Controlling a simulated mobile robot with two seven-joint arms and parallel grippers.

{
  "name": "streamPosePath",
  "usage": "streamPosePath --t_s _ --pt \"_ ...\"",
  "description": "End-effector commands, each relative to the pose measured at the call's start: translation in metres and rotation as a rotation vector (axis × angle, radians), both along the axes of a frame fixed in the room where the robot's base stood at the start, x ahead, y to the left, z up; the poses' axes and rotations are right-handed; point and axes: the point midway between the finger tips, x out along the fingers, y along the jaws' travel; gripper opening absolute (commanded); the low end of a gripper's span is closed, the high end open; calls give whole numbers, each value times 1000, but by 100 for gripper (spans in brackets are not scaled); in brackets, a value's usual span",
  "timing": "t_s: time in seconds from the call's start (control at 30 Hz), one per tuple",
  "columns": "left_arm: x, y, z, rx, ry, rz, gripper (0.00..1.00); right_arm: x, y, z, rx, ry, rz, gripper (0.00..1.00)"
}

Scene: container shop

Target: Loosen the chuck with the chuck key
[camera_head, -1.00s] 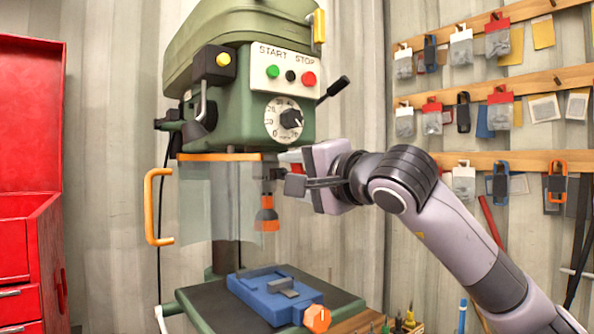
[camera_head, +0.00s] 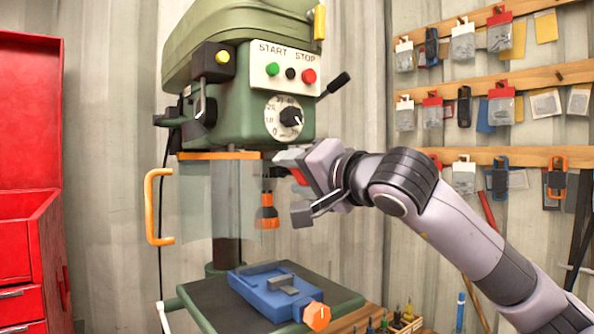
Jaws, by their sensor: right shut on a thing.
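The green drill press (camera_head: 232,122) stands in the middle of the view. Its dark chuck (camera_head: 267,184) hangs below the head, with an orange and dark tool piece (camera_head: 267,212) under it. My right gripper (camera_head: 297,186) reaches in from the right, tilted, with its fingers beside the chuck. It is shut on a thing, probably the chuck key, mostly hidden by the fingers. A small red part (camera_head: 299,176) shows between them. I cannot tell whether the key sits in the chuck. My left gripper is not in view.
A blue vise (camera_head: 270,290) with an orange knob (camera_head: 316,316) sits on the press table (camera_head: 222,309). A clear guard with an orange handle (camera_head: 152,206) is left of the chuck. A red cabinet (camera_head: 27,240) stands left. Tools hang on the right wall.

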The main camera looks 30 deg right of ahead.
Motion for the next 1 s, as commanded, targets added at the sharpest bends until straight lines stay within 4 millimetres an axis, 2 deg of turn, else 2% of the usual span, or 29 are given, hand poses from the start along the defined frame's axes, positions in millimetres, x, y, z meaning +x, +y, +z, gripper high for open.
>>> streamPosePath --t_s 0.17,0.47,0.73,1.0 --pt "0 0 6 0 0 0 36 0 0 1 -135 -10 -1 14" --pt "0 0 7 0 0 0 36 0 0 1 -156 -13 0 14" --pt "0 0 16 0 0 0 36 0 0 2 -379 -30 -2 14" --pt "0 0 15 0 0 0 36 0 0 1 -404 -32 -1 14"
